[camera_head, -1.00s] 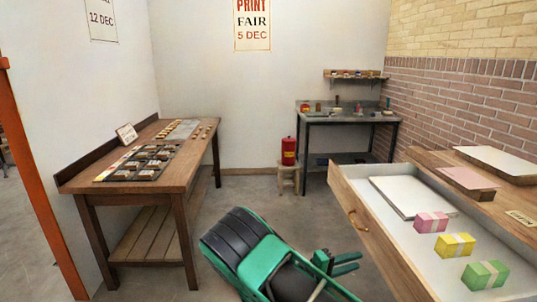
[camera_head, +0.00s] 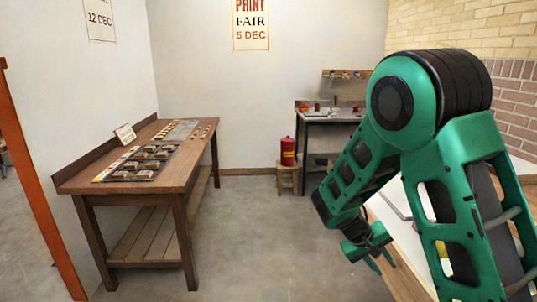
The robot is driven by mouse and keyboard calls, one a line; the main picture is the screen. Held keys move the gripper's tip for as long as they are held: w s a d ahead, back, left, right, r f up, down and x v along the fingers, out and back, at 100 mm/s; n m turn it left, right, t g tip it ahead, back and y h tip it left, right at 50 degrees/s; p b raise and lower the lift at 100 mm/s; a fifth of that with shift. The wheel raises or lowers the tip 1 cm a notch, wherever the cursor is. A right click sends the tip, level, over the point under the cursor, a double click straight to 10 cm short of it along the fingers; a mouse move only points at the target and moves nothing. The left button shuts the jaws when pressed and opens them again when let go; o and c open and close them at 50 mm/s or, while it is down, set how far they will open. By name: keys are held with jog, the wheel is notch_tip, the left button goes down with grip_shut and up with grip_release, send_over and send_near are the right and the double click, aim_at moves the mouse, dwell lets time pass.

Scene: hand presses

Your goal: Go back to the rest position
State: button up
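My green arm is raised and folded on the right of the head view, with its elbow high. My gripper (camera_head: 378,258) hangs at the lower end of the forearm, in front of the open drawer (camera_head: 393,262). Its fingers point down and partly overlap the drawer's wooden front, so how far apart they are is unclear. I see nothing held in it. My arm hides most of the drawer and what lies in it; a bit of its pale inside shows beside the arm.
A wooden table (camera_head: 90,182) with a dark tray of blocks (camera_head: 140,163) stands at left. A red can (camera_head: 288,151) sits on a stool (camera_head: 288,174) at the back, beside a dark workbench (camera_head: 333,117). An orange post (camera_head: 38,190) stands far left. The middle floor (camera_head: 262,235) is clear.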

jog(key=s+a+r+t+y, duration=0.35)
jog(key=s+r+y, duration=0.35)
jog(key=s+r, duration=0.8)
jog(key=s+d+m+g, duration=0.2)
jog(key=s+d, duration=0.3)
jog(key=s, duration=0.3)
jog(key=s+d+m+g, duration=0.2)
jog(key=s+d+m, duration=0.2)
jog(key=s, duration=0.4)
jog(key=shift+s+d+f+m+g+y, duration=0.2)
jog(key=shift+d+f+m+g+y, duration=0.15)
jog(key=shift+d, duration=0.45)
jog(key=shift+w+f, duration=0.3)
jog(key=shift+w, duration=0.35)
